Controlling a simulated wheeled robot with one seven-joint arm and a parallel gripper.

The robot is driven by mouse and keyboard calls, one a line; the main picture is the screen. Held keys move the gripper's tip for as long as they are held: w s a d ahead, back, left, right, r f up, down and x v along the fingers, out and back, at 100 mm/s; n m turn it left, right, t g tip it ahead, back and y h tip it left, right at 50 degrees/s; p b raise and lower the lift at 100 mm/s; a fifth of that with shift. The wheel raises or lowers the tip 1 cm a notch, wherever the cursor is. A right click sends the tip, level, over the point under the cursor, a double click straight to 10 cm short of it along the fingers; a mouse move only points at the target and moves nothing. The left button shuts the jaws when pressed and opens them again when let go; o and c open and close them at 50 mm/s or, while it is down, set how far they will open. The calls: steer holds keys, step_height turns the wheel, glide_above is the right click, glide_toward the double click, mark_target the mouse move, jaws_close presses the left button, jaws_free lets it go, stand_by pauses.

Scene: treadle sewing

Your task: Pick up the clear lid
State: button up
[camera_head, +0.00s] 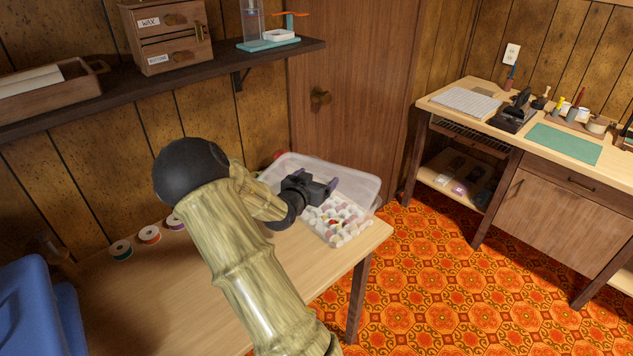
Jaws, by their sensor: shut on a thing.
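The clear lid (352,183) is a pale, see-through sheet at the far right end of the light wooden table. It shows behind and around my gripper (328,186), over a clear bin (362,226) holding many white and reddish small pieces. My gripper is dark and shut on the lid; the arm and gripper body hide part of the grip. I cannot tell whether the lid touches the bin's rim, because both are see-through and overlap in this view.
Several thread spools (149,235) stand on the table (185,290) at left. A dark shelf (130,88) with drawers (168,37) is above. A blue object (38,305) is at lower left. A workbench (470,118) stands across the orange patterned floor (440,265).

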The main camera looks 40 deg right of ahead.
step_height(320, 180, up, 9)
steer(key=p, duration=0.1)
steer(key=shift+r, duration=0.2)
stand_by(0.6)
